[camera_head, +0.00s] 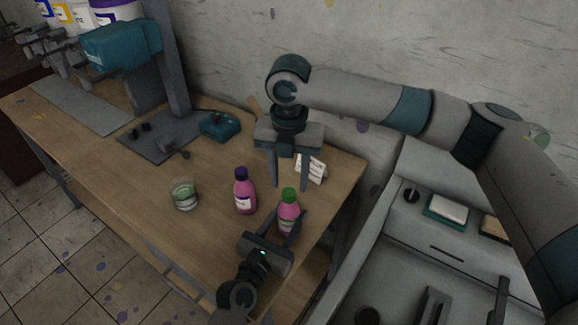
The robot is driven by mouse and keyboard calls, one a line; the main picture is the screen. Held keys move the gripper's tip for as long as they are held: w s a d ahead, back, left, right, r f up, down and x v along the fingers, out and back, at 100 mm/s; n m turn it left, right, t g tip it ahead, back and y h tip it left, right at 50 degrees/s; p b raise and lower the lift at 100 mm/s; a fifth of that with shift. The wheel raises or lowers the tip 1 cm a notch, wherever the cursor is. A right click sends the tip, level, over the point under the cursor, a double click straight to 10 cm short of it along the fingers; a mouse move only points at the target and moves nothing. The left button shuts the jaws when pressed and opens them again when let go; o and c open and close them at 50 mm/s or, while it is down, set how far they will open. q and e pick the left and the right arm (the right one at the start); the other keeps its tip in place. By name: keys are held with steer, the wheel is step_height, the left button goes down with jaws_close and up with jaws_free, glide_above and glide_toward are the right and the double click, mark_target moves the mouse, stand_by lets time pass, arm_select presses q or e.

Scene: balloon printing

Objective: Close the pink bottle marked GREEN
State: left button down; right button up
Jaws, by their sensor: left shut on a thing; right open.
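A pink bottle (287,212) with a green cap (289,194) stands upright near the table's right front edge. My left gripper (284,226) is shut on its body from the front; the lower part of the bottle is partly hidden by it. My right gripper (289,184) points down with its fingers apart, close to the green cap, one to each side of it in the picture. I cannot tell whether the fingers touch the cap or how firmly it sits on the bottle. A second pink bottle (244,195) with a dark purple cap stands to the left.
A glass (184,194) with greenish liquid stands left of the bottles. A white card (312,169) stands behind the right gripper. A teal box (220,124) and a machine (122,45) are at the back left of the wooden table (120,185). A sink counter (400,225) is at right.

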mark_target(289, 192)
steer(key=shift+f, duration=1.5)
jaws_close()
